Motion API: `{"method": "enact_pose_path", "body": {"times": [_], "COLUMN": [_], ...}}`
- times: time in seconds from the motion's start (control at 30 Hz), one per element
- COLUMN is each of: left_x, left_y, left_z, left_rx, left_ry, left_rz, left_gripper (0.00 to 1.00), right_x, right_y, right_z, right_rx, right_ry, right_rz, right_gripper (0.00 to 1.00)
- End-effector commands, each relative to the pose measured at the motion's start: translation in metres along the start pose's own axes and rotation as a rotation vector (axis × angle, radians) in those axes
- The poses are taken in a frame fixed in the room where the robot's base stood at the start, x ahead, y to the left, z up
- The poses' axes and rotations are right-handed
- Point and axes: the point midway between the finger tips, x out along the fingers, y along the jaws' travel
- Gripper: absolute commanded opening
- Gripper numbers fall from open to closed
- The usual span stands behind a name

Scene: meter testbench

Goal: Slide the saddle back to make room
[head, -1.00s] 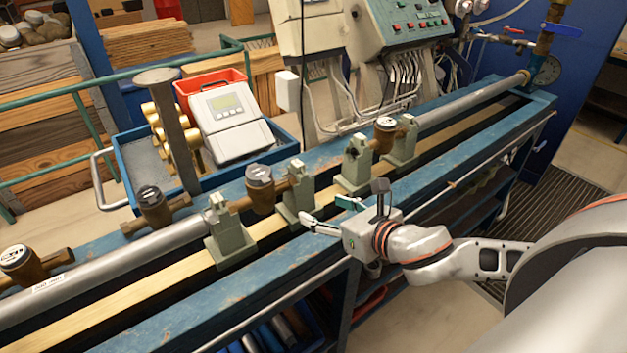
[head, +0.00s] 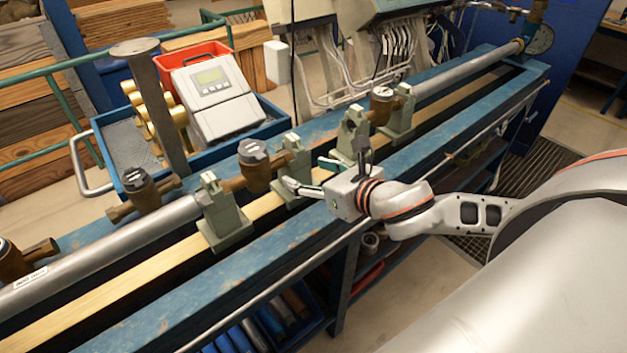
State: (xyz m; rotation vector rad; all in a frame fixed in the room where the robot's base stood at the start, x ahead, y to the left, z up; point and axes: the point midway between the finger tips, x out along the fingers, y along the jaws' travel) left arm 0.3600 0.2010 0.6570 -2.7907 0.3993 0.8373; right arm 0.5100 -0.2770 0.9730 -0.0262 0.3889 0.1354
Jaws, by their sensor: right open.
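Several grey-green saddles stand along the test bench rail. One saddle (head: 222,222) is left of centre at the end of a grey pipe. A second saddle (head: 291,160) is just right of a brass meter (head: 254,160). A third (head: 351,137) and a fourth (head: 401,112) stand farther up, with another meter (head: 381,103) between them. My right gripper (head: 304,174) is open, its fingers pointing left close to the second saddle. One finger is at its front; whether they touch cannot be told. My left gripper is not in view.
The blue bench (head: 400,162) runs diagonally across the view. Behind it stand a blue tray (head: 109,150) with a grey display unit (head: 212,98) and a grey post (head: 160,110). More meters (head: 141,190) sit on the left. Rail between the second and third saddles looks clear.

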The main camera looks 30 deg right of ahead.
Motion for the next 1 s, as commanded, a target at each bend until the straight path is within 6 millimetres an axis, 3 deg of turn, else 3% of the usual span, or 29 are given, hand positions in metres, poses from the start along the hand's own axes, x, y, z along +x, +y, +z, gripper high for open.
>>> {"method": "enact_pose_path", "body": {"times": [0.03, 0.3, 0.53, 0.9, 1.0], "left_x": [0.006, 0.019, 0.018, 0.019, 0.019], "left_y": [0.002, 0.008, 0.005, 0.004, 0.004], "left_z": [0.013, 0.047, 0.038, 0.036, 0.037], "left_rx": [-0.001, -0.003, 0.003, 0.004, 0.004], "left_ry": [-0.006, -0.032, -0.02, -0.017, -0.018], "left_rz": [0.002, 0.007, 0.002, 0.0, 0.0], "left_gripper": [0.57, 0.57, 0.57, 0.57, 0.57], "right_x": [0.007, 0.04, 0.059, 0.062, 0.062], "right_y": [0.0, 0.001, 0.0, 0.0, 0.0], "right_z": [-0.006, -0.007, -0.002, -0.002, -0.002], "right_rx": [0.001, 0.001, 0.0, -0.002, -0.002], "right_ry": [0.0, 0.004, 0.003, 0.003, 0.003], "right_rz": [0.001, 0.002, 0.001, 0.002, 0.002], "right_gripper": [0.58, 0.58, 0.58, 0.58, 0.35]}}
